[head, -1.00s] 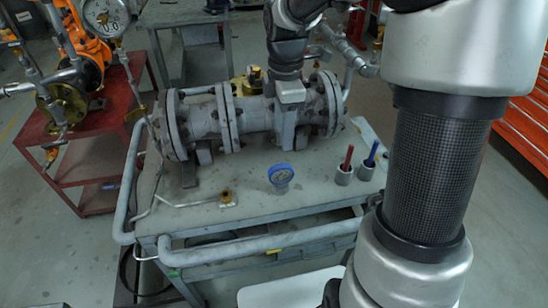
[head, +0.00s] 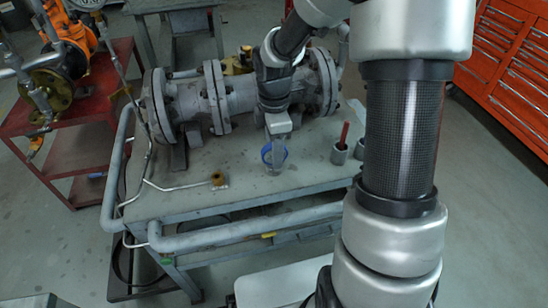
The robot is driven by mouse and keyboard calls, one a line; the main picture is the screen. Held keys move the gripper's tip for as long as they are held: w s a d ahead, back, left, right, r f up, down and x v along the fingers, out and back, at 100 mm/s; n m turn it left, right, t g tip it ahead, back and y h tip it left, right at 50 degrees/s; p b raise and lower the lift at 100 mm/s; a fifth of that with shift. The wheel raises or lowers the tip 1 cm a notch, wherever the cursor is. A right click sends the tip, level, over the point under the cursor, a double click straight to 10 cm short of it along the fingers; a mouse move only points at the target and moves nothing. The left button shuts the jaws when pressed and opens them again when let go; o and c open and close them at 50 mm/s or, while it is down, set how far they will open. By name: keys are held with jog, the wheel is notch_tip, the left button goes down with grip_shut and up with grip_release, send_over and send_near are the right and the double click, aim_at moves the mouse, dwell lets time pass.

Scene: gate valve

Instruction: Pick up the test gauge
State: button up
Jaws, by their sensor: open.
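The test gauge (head: 265,153) has a blue rim and stands on the grey workbench, near the middle. My gripper (head: 275,156) points down over the gauge and its fingers cover most of the gauge face. The jaws are open. The fingers hide whether they touch the gauge or sit just in front of or around it.
A large grey flanged valve body (head: 190,100) lies behind the gauge on the workbench (head: 200,208). A brass fitting (head: 218,179) on a thin tube is to the left. A cup with a red-handled tool (head: 341,152) stands to the right, close by.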

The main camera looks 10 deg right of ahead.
jog(key=shift+f, duration=0.15)
jog(key=shift+c, duration=0.2)
grip_shut()
